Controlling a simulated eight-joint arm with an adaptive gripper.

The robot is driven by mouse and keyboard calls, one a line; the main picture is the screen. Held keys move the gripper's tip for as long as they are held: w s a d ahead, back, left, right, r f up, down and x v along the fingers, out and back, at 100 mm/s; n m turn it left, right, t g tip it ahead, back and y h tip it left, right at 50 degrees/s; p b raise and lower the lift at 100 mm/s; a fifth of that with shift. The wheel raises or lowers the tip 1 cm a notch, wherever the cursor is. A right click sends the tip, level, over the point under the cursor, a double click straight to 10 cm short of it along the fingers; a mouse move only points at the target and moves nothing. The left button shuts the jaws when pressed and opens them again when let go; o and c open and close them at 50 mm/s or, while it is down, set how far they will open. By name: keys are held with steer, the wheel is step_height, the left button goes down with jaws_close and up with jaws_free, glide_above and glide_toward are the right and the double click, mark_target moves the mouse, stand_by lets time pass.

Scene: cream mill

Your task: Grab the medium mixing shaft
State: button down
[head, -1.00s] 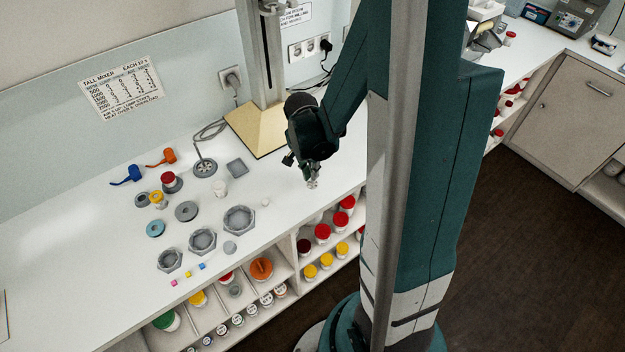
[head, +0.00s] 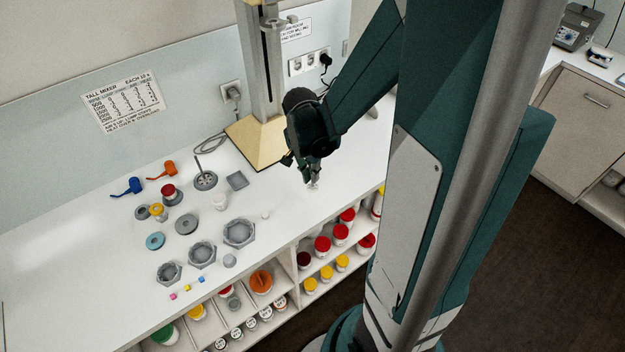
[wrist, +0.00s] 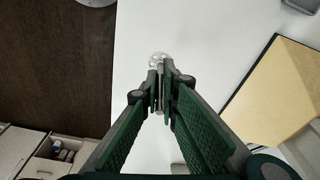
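My gripper (wrist: 160,92) has its green-padded fingers drawn together around a thin grey shaft. In the head view my gripper (head: 314,172) hangs over the bench, right of the mixer stand's base. A mixing shaft (wrist: 158,60) with a pale, round, open-looking head sticks out past the fingertips; its head also shows below the gripper in the head view (head: 313,187). The fingers hide much of it, and I cannot tell its size class. A round grey holder (head: 205,181) on the bench has a thin rod (head: 198,165) standing in it.
The mixer stand (head: 262,70) rises from a tan base (head: 256,145). Hexagonal grey pieces (head: 239,234), jars (head: 168,191) and blue and orange tools (head: 134,186) lie at left. Shelves with lidded jars (head: 322,245) run below the front edge. Bench around the gripper is clear.

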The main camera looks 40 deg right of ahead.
steer(key=shift+r, duration=2.2)
